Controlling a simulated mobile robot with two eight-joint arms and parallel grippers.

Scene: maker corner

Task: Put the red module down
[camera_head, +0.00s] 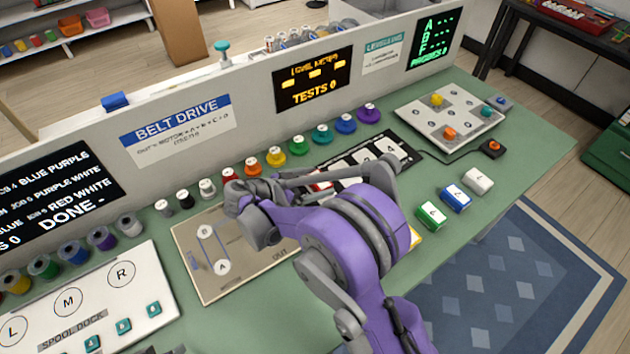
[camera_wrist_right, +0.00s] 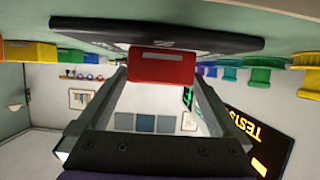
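The red module (camera_wrist_right: 161,67) is between the fingertips of my right gripper (camera_wrist_right: 162,78) in the wrist view. The fingertips meet its two sides, and the gripper looks shut on it. The black slotted board (camera_wrist_right: 155,35) is right against it in that upside-down view; whether the module is seated cannot be told. In the head view, a small part of the red module (camera_head: 321,184) shows at the near-left end of the slotted board (camera_head: 411,157), mostly hidden by my right gripper (camera_head: 306,183). Numbered slots beside it look empty. My left gripper is not in view.
Green (camera_head: 430,215), blue (camera_head: 456,198) and white (camera_head: 479,180) modules stand to the right; a yellow one (camera_head: 416,238) is partly hidden behind my arm. Coloured spools (camera_head: 299,145) line the panel behind. The belt drive plate (camera_head: 215,285) lies left. Bare green tabletop surrounds the loose modules.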

